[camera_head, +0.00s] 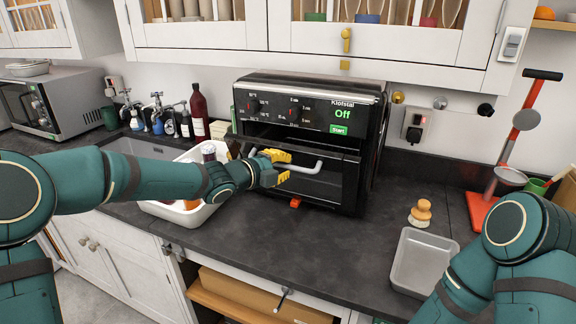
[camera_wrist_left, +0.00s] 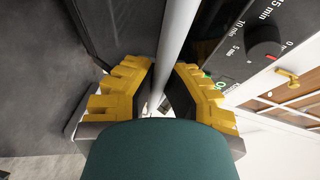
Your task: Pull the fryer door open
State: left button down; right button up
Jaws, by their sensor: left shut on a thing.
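The black fryer (camera_head: 310,110) stands on the dark counter, with "Off" in green on its panel. Its door (camera_head: 338,188) is on the lower front, and a dark gap shows between the door's top edge and the panel. A grey bar handle (camera_head: 308,171) crosses the door. My left gripper (camera_head: 281,168) has its yellow fingers shut on this handle. In the left wrist view the handle (camera_wrist_left: 178,35) runs between the two yellow fingers of the gripper (camera_wrist_left: 163,78). My right arm shows at lower right, but its gripper is out of view.
A white basin (camera_head: 190,215) with items stands left of the fryer, near a dark red bottle (camera_head: 199,115). A grey tray (camera_head: 420,262) and a wooden-handled brush (camera_head: 421,212) lie to the right. The counter in front of the fryer is clear. White cabinets (camera_head: 200,35) hang above.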

pick_arm(q)
jog(key=shift+m+t+h, duration=0.3)
jog(key=shift+t+h, duration=0.1)
jog(key=shift+t, duration=0.1)
jog(key=shift+s+a+f+b, duration=0.3)
jog(key=shift+s+f+b, duration=0.6)
jog(key=shift+f+b, duration=0.05)
jog(key=shift+s+a+f+b, duration=0.25)
jog(key=shift+s+f+b, duration=0.65)
jog(key=shift+b, duration=0.05)
